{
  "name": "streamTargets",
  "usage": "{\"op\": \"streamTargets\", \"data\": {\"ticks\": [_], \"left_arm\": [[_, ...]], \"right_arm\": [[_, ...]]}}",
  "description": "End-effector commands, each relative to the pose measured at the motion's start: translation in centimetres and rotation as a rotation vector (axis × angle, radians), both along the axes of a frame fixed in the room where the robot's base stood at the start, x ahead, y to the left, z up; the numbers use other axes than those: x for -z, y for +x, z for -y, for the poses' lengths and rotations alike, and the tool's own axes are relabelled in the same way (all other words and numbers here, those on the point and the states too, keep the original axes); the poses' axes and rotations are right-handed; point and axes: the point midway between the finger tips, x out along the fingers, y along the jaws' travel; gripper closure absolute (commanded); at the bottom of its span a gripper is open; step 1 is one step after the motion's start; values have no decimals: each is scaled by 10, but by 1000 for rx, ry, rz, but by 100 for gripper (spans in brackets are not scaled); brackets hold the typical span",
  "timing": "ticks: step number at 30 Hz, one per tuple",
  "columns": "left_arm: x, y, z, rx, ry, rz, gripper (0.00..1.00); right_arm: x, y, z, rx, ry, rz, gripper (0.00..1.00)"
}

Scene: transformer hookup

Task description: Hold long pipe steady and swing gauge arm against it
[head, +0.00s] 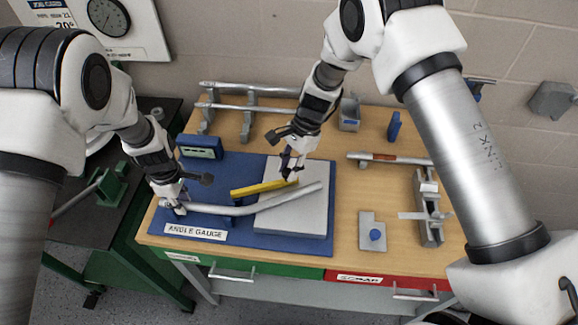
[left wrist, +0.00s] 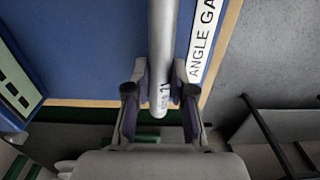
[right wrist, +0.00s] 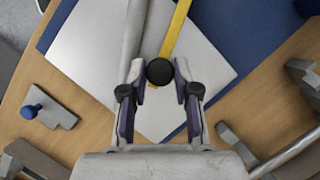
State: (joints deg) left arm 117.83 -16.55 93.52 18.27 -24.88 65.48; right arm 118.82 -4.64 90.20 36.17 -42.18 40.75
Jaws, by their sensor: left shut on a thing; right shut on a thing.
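The long grey pipe (head: 235,210), bent partway along, lies over the blue angle gauge base (head: 320,170) and its pale plate (head: 300,225). My left gripper (head: 178,205) is shut on the pipe's left end, seen between the fingers in the left wrist view (left wrist: 163,70). The yellow gauge arm (head: 258,188) lies beside the pipe. My right gripper (head: 288,172) is shut on the arm's black knob (right wrist: 160,71). In the right wrist view a narrow gap separates the yellow arm (right wrist: 178,28) from the pipe (right wrist: 135,35) over the stretch in view.
Racked pipes (head: 245,105) are behind. A grey block with a blue knob (head: 372,235) and a metal fixture (head: 428,205) stand to the right. Bare wood lies between the base and these.

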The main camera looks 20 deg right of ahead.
Motion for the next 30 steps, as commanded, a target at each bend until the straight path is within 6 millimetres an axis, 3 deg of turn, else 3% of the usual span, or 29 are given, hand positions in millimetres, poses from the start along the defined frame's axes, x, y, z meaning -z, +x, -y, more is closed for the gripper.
{"op": "streamTargets", "data": {"ticks": [6,14,15,17,26,30], "left_arm": [[0,0,0,-1,0,1,100],[0,0,0,-1,0,1,100],[0,0,0,-1,0,1,100],[0,0,0,-1,0,1,100],[0,0,0,0,0,0,100],[0,0,0,0,0,0,100]], "right_arm": [[0,-18,-1,120,2,-6,100],[0,-19,-1,131,1,-4,100],[0,-19,-1,131,1,-4,63],[1,-19,-1,131,1,-4,46],[-1,-19,-1,130,1,-3,46],[-14,-16,4,130,3,-1,46]]}}
